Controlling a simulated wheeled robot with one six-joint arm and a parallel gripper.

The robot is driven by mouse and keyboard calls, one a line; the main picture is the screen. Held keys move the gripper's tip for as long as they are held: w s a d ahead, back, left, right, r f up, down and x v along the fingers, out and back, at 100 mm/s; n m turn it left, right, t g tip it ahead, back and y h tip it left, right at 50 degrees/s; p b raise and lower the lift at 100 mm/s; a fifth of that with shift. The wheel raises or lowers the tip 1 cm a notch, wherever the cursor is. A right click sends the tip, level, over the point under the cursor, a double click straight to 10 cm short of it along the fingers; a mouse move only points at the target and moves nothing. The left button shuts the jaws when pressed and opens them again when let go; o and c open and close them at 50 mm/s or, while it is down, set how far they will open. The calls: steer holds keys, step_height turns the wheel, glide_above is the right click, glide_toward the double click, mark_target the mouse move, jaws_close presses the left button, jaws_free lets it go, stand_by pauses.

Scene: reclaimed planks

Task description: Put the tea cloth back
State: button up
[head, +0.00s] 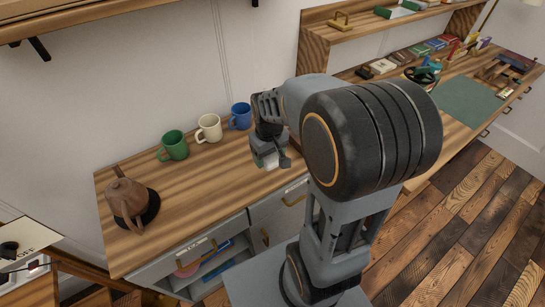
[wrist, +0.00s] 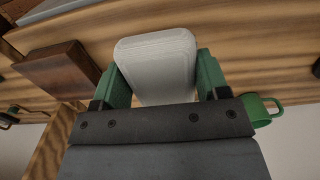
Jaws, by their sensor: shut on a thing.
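The tea cloth (wrist: 157,62) is a pale grey-white folded block in the wrist view. The two green fingers of my gripper (wrist: 162,82) press on its left and right sides. In the head view my gripper (head: 267,150) is over the right part of the wooden counter, in front of the blue mug. A small whitish part of the tea cloth (head: 268,161) shows at its tip. I cannot tell from the head view how high the cloth is above the counter. My arm hides the counter to the right.
Green (head: 174,146), cream (head: 209,128) and blue mugs (head: 241,116) stand along the wall. A brown teapot (head: 127,199) sits on a dark round mat at left. Below, a cabinet opening (head: 212,272) shows pink and blue items. A desk (head: 470,75) holds several objects. The counter's middle is clear.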

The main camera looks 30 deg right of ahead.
steer(key=w+d+f, duration=0.1)
steer(key=w+f, duration=0.1)
steer(key=w+d+f, duration=0.1)
steer(key=w+f, duration=0.1)
steer(key=w+d+f, duration=0.2)
steer(key=shift+w+d+f, duration=0.3)
steer(key=shift+w+f, duration=0.2)
steer(key=shift+f, duration=0.15)
steer(key=shift+w+f, duration=0.1)
steer(key=shift+f, duration=1.55)
